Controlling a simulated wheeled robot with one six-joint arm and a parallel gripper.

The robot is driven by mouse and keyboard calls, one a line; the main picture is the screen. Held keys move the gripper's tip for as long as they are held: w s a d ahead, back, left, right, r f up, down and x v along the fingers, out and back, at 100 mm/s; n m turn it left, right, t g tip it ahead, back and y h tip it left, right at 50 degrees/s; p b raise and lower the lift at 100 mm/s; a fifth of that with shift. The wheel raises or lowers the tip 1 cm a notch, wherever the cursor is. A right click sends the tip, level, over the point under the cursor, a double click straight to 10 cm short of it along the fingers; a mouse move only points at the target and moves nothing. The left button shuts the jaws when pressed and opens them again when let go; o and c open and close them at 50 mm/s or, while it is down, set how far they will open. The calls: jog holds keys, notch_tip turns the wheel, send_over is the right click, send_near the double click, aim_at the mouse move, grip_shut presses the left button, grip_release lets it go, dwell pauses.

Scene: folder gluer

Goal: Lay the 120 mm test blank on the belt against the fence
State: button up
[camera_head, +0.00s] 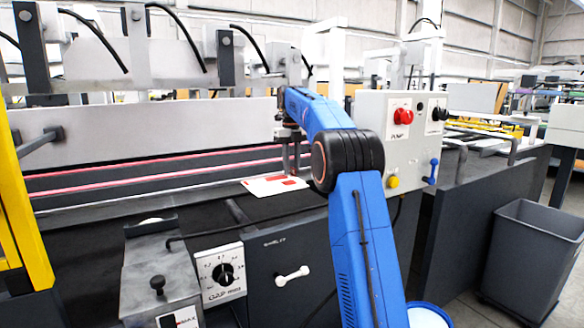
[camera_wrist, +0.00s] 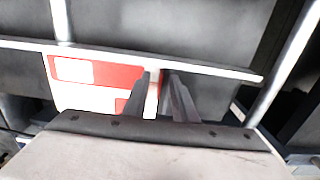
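The test blank, a flat white piece with red patches (camera_head: 272,186), is at the near edge of the machine bed, below my gripper (camera_head: 291,172). In the wrist view the blank (camera_wrist: 85,97) lies left of and between my fingers (camera_wrist: 158,76), with its top edge along a pale bar (camera_wrist: 215,70). My fingers point down at the blank with a narrow gap between them; I cannot tell whether they pinch it. Long red belt strips (camera_head: 120,177) run behind the blank, below a broad pale rail (camera_head: 150,128). I cannot tell which part is the fence.
A control box (camera_head: 400,135) with red, black and yellow knobs stands just right of my arm. A dial panel (camera_head: 221,274) and a metal block (camera_head: 160,270) are at the front. A yellow post (camera_head: 20,210) is at far left, a grey bin (camera_head: 530,255) at right.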

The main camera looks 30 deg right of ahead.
jog(key=shift+r, duration=3.75)
